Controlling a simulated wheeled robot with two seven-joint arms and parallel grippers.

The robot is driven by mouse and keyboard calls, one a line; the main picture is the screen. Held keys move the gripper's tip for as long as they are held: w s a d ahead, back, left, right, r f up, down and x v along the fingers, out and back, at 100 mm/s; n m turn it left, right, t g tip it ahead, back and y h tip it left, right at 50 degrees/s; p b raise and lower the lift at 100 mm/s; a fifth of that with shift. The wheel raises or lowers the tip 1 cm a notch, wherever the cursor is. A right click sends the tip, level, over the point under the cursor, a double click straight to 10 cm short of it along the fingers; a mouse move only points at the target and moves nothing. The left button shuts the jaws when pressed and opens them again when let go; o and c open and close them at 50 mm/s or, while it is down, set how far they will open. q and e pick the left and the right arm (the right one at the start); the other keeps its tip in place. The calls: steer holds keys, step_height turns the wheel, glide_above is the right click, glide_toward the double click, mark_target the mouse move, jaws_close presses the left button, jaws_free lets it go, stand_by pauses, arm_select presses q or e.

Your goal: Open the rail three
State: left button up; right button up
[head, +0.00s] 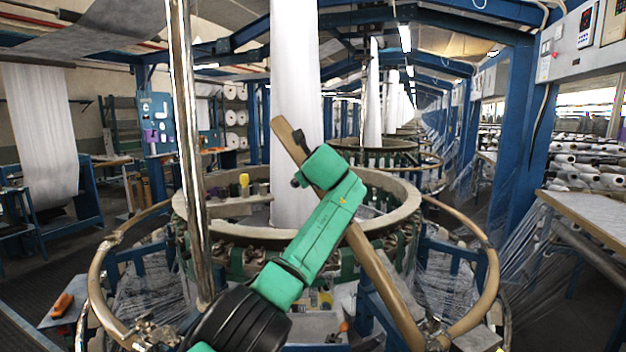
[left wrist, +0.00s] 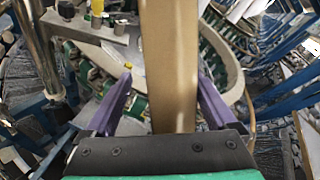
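A tan rail (head: 385,275) stands raised and tilted, its lower end near a metal joint on the tan ring around the loom and its upper end leaning left. My left gripper (head: 318,166) is at the rail's upper part; its fingers are mostly hidden in the head view. In the left wrist view, the purple fingers of my left gripper (left wrist: 166,90) are apart, one on each side of the rail (left wrist: 169,60). A gap shows at the left finger; the right finger is close to the rail, contact unclear. My right gripper is not in view.
The circular loom (head: 405,205) stands behind the rail, with white fabric (head: 295,100) rising from it. A shiny upright pole (head: 185,150) is on the left. Curved ring rails (head: 100,265) (head: 490,265) flank the front. A table (head: 590,220) is at the right.

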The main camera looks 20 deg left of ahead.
arm_select(q)
steer(key=b+v, duration=0.7)
steer(key=v, duration=0.6)
steer(key=shift+s+d+b, duration=0.15)
steer(key=shift+d+b, duration=0.05)
steer(key=shift+b, duration=0.1)
steer(key=shift+f, duration=0.1)
